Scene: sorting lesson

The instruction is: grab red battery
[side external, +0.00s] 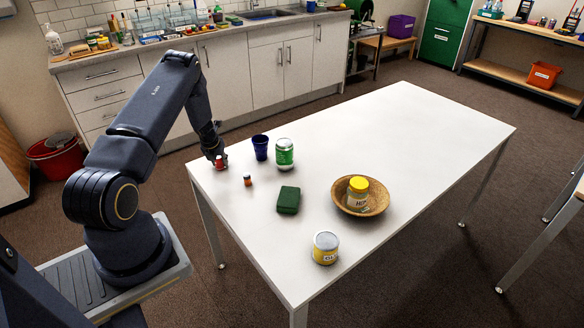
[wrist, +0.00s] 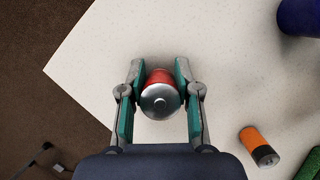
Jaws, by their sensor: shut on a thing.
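The red battery (wrist: 158,78) is a short red cylinder with a silver end, seen end-on in the wrist view. My gripper (wrist: 160,85) is shut on it, one teal-padded finger on each side. In the side external view, my gripper (side external: 217,156) is low at the table's left corner, with the red battery (side external: 220,164) at its fingertips. I cannot tell whether the battery touches the table.
On the white table (side external: 410,140) an orange and black battery (side external: 247,180) lies close by. Near it are a dark blue cup (side external: 260,148), a green can (side external: 284,155) and a green sponge (side external: 288,200).

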